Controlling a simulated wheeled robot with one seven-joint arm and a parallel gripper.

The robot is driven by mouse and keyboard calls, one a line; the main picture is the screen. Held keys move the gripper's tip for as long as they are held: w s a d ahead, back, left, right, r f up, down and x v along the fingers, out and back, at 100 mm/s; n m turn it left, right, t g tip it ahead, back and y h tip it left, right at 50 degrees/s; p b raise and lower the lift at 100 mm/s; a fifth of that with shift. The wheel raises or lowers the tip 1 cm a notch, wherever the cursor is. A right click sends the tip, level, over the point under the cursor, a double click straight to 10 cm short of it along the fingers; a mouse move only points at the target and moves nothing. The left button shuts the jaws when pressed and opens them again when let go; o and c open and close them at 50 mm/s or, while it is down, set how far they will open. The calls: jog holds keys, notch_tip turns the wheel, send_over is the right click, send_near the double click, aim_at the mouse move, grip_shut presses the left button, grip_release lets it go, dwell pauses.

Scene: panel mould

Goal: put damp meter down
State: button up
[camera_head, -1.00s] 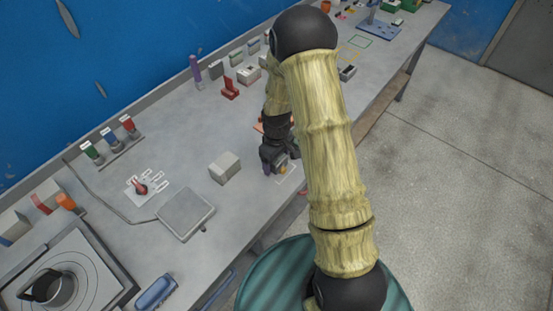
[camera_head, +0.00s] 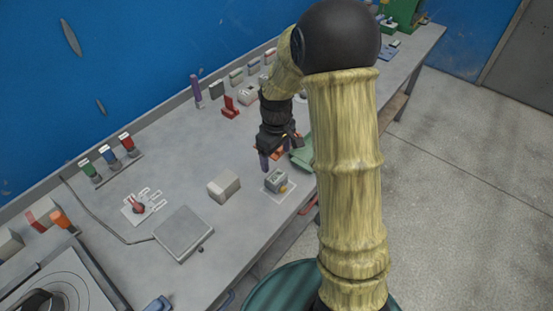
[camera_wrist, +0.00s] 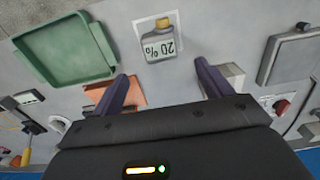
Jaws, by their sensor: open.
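The damp meter (camera_head: 276,181) is a small grey box with a yellow knob, sitting on a pale outlined patch near the front edge of the bench. In the wrist view the damp meter (camera_wrist: 157,44) shows a display reading 20%, just beyond my fingertips. My gripper (camera_head: 279,155) is above the bench, behind the meter in the head view and clear of it. Its two purple fingers stand apart with nothing between them, and the gripper also shows in the wrist view (camera_wrist: 164,76).
A light grey block (camera_head: 224,186) stands left of the meter. A green tray (camera_wrist: 65,48) and an orange item (camera_wrist: 113,97) lie close to my gripper. A flat grey plate (camera_head: 183,234) lies further left. Several small items line the back.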

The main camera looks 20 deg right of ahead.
dwell(0.4)
jog(key=s+r+m+t, duration=0.1)
jog(key=s+r+m, duration=0.2)
jog(key=s, duration=0.4)
jog(key=s+r+m+t, duration=0.1)
jog(key=s+r+m, duration=0.2)
jog(key=s, duration=0.5)
jog(key=shift+s+d+m+t, duration=0.15)
jog(key=shift+m+t, duration=0.15)
jog(key=shift+m, duration=0.3)
